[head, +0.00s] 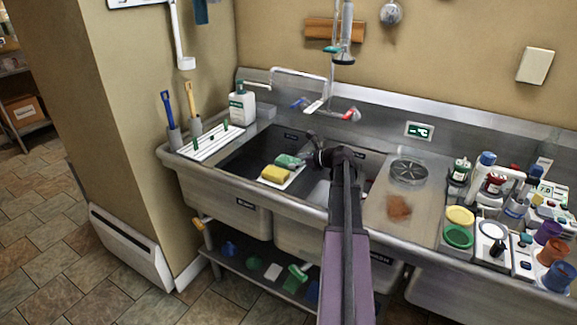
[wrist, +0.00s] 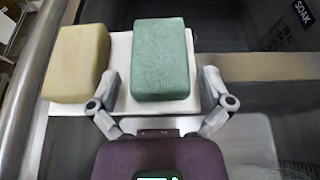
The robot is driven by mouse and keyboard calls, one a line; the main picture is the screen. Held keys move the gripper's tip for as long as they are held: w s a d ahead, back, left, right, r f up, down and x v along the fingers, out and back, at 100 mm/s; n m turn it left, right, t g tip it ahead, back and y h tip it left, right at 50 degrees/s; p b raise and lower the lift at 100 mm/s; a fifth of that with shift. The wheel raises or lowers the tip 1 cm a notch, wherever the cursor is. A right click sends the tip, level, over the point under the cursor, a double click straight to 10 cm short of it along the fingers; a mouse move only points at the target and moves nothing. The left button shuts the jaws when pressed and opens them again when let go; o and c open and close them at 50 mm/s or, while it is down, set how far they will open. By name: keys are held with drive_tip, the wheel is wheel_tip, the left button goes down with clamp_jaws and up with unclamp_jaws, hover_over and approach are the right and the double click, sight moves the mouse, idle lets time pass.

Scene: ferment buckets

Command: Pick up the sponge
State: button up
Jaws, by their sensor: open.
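A green sponge-like block (wrist: 161,60) and a yellow one (wrist: 78,62) lie side by side on a white tray (wrist: 120,60) over the sink. The same green block (head: 287,160) and yellow block (head: 275,173) show in the head view, left of my gripper (head: 312,156). In the wrist view my gripper (wrist: 160,80) is open and empty, its fingers spread to either side of the green block's near end. I cannot tell whether the fingertips are level with the block or above it. My arm hides part of the sink in the head view.
The steel sink (head: 245,155) has a faucet (head: 300,80) behind it. A white bottle (head: 242,107) and brushes in holders (head: 191,125) stand at the left. Bottles, a yellow lid (head: 460,216) and other items crowd the right counter.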

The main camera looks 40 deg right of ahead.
drive_tip(key=shift+b+x, duration=0.35)
drive_tip(key=shift+x, duration=1.1)
drive_tip(key=shift+s+d, duration=0.1)
drive_tip(key=c, duration=0.6)
